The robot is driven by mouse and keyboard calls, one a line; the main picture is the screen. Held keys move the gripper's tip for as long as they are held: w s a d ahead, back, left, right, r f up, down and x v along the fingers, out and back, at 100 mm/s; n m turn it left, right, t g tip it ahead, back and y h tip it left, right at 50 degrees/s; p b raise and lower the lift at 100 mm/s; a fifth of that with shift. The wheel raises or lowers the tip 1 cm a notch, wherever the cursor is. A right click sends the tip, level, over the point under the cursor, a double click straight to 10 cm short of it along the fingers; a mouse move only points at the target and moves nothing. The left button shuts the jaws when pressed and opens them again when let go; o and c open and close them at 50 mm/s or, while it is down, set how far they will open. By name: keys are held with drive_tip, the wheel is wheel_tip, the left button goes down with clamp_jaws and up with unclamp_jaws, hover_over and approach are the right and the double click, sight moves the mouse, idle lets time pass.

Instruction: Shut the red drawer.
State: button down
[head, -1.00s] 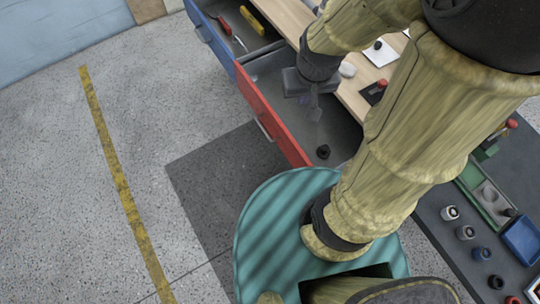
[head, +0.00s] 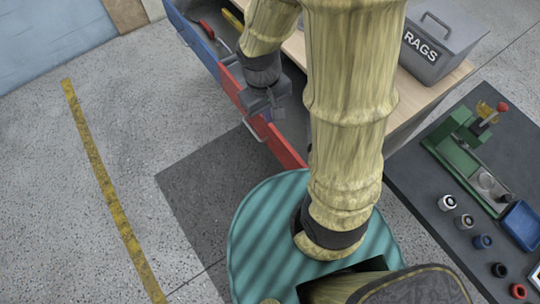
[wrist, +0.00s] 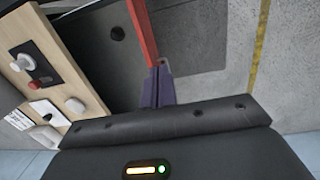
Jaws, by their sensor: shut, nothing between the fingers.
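The red drawer (head: 284,148) stands open, its red front facing the floor on the left. Its grey inside shows only partly, since my arm covers much of it. In the wrist view the red front (wrist: 142,32) runs as a narrow strip up from my fingertips, with the drawer's dark inside to its left. My gripper (head: 268,112) is shut and empty, at the drawer's front near its handle (head: 257,130). In the wrist view the fingers (wrist: 160,72) overlap the end of the red strip. I cannot tell whether they touch it.
A blue drawer (head: 192,38) beside it is also open, with red and yellow tools inside. A grey rags bin (head: 436,48) stands on the wooden top. A dark bench (head: 425,190) with several small parts is at the right. The floor at left is clear.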

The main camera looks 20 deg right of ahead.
sight(277, 148)
drive_tip(key=a+f+n+t+h+b, duration=0.2)
drive_tip(key=a+f+n+h+b, duration=0.2)
drive_tip(key=f, duration=0.6)
drive_tip(key=a+f+n+t+h+b, duration=0.2)
drive_tip(key=f+n+h+b, duration=0.4)
drive_tip(key=f, duration=0.5)
drive_tip(key=a+f+n+t+h+b, duration=0.2)
drive_tip(key=a+f+n+h+b, duration=0.3)
drive_tip(key=f+n, duration=0.3)
wheel_tip(277, 148, down, 3)
drive_tip(key=shift+a+f+h+b, duration=0.2)
drive_tip(key=shift+a+h+b, duration=0.1)
drive_tip(key=shift+h+b, duration=0.3)
drive_tip(key=shift+w, duration=0.1)
drive_tip(key=p+x, duration=0.2)
drive_tip(key=x, duration=1.1)
drive_tip(key=shift+d+p, duration=0.1)
drive_tip(key=shift+p, duration=0.2)
drive_tip(key=shift+w+d+f, duration=0.1)
drive_tip(key=shift+w+d, duration=0.05)
drive_tip(key=shift+d, duration=0.25)
drive_tip(key=shift+w+d, duration=0.1)
